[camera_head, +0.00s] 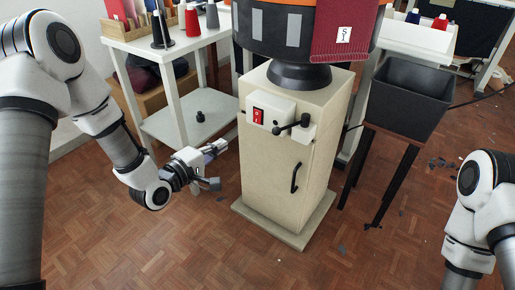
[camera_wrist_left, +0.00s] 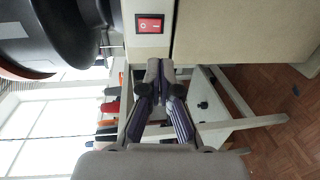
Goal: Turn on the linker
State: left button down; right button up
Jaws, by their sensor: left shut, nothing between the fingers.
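The linker is a cream cabinet (camera_head: 285,175) with a round dark and orange head (camera_head: 285,30) on a black neck. On its upper front is a light switch box with a red rocker switch (camera_head: 258,116). The red switch also shows in the left wrist view (camera_wrist_left: 150,24), just beyond the fingertips. My left gripper (camera_head: 217,147) is shut and empty, to the left of the cabinet and lower than the switch. In the left wrist view its fingertips (camera_wrist_left: 160,68) are together below the switch, apart from it in the picture. My right gripper is out of view; only part of my right arm shows.
A lever with black knobs (camera_head: 290,126) sticks out right of the switch. A black handle (camera_head: 295,178) is on the cabinet door. A white shelf table with thread cones (camera_head: 191,20) stands left, and a dark bin (camera_head: 410,95) on a stand right. The front floor is clear.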

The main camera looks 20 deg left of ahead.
pick_arm(q)
jog(key=shift+w+r, duration=0.1)
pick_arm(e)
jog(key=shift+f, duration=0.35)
pick_arm(q)
jog(key=b, duration=0.4)
send_near(256, 122)
jog(key=x, duration=0.6)
jog(key=shift+d, duration=0.1)
jog(key=shift+w+d, duration=0.15)
jog(key=shift+w, duration=0.4)
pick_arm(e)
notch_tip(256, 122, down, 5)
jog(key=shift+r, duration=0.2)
